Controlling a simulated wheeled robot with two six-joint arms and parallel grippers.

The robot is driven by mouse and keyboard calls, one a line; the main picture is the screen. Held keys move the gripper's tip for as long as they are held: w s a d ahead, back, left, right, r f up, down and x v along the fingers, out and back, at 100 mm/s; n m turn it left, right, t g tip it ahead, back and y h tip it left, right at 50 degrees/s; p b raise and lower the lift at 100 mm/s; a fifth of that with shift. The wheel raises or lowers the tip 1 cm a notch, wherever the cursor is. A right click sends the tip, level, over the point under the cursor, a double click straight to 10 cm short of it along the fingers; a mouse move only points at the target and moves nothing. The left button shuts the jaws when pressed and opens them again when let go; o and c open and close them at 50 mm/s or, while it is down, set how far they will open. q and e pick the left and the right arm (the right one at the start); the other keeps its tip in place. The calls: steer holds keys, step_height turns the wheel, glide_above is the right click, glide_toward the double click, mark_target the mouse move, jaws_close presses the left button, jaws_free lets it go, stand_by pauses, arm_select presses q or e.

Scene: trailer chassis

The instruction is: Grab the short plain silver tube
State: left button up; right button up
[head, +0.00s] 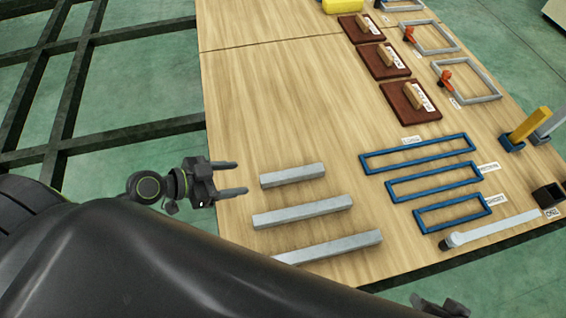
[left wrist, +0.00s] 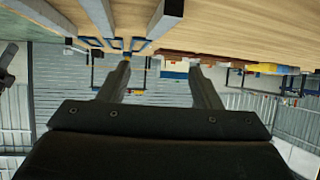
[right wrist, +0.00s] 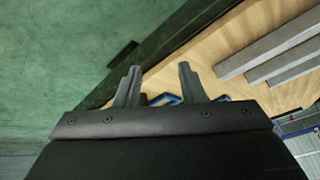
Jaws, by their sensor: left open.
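Three plain silver tubes of different lengths lie side by side on the wooden table. The short tube (head: 292,176) is the farthest of them in the head view. The middle-length tube (head: 303,213) and the long tube (head: 335,247) lie nearer. My left gripper (head: 242,178) is open and empty, just left of the short tube's left end, fingers pointing at it. In the left wrist view the short tube (left wrist: 166,14) is the rightmost bar, above the open fingers (left wrist: 160,72). My right gripper (right wrist: 159,68) has its fingers apart and empty; the tubes show beyond it at the upper right.
Blue rectangular frames (head: 418,153) lie right of the tubes, with a silver bar (head: 495,229) with a dark end below them. Brown boards with wooden handles (head: 411,101) and grey frames lie farther back. The wooden table (head: 270,110) is bare above the short tube.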

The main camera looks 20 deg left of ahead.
mark_target(292, 173)
arm_select(q)
steer(key=x, duration=0.5)
steer(key=shift+w+d+f+b, duration=0.1)
steer(key=shift+d+b, duration=0.2)
steer(key=shift+b, duration=0.05)
steer(key=b+x, duration=0.1)
steer(key=x, duration=0.4)
steer(key=shift+w+d, duration=0.1)
steer(key=shift+w+d+f, duration=0.4)
steer(key=b+x, duration=0.1)
steer(key=x, duration=0.3)
steer(key=shift+f, duration=0.15)
steer(key=shift+w+d+f, duration=0.1)
steer(key=shift+w+d, duration=0.1)
arm_select(e)
steer(key=w+d+r+t+h, duration=0.1)
steer(key=w+r+t, duration=0.5)
steer(key=r, duration=0.2)
steer(key=w+d+r+t+h, duration=0.2)
steer(key=w+r+t, duration=0.5)
steer(key=r, duration=0.2)
steer(key=shift+d+n+t, duration=0.3)
steer(key=shift+r, duration=0.1)
arm_select(q)
steer(key=c, duration=1.2)
jaws_close()
